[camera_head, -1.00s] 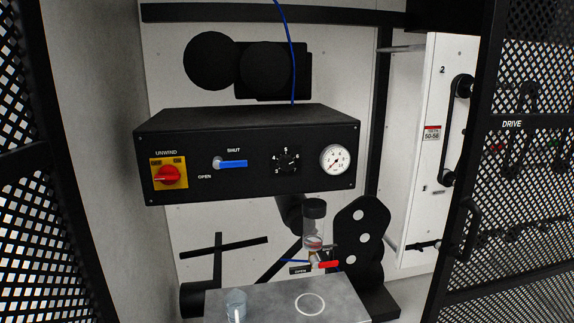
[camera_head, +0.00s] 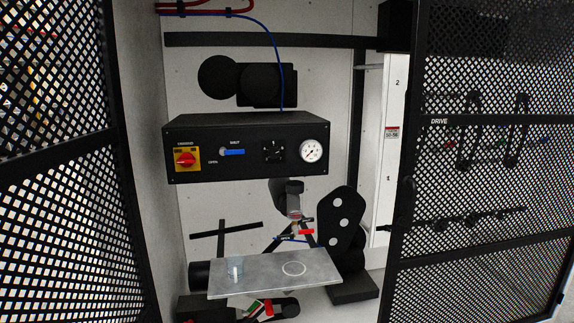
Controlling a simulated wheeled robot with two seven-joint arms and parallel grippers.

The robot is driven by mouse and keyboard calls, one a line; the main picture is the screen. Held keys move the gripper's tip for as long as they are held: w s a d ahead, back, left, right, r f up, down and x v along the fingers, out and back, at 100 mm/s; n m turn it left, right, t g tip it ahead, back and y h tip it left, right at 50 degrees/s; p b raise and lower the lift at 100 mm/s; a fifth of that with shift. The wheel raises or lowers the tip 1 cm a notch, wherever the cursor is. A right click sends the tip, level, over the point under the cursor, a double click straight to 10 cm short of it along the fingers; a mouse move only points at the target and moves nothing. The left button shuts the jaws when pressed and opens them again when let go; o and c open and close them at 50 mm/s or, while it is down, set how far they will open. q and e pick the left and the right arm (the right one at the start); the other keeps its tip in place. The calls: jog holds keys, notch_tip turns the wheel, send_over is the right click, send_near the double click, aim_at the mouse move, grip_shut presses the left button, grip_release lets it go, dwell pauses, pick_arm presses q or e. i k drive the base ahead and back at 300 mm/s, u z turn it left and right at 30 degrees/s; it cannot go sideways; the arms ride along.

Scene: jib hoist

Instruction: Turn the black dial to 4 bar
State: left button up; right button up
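The black dial (camera_head: 272,150) sits on the front of a black control box (camera_head: 245,180), between the blue lever and a round white gauge (camera_head: 311,151). Its scale marks are too small to read now, and so is its pointer. The gauge has a white face with a red mark; its needle reading cannot be made out. Neither of my grippers shows in the head view, and nothing touches the dial.
A blue lever (camera_head: 232,153) lies horizontal beside a red rotary switch (camera_head: 186,158) on yellow. Below, a grey plate (camera_head: 265,275) carries a clear cup (camera_head: 235,268). Mesh doors stand at left (camera_head: 60,200) and right (camera_head: 480,200), with the opening between them clear.

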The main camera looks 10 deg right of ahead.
aim_at(274, 152)
jog(key=u, duration=0.1)
jog(key=k, duration=0.15)
jog(key=z, duration=1.5)
jog(key=i, duration=1.25)
jog(key=u, duration=2.15)
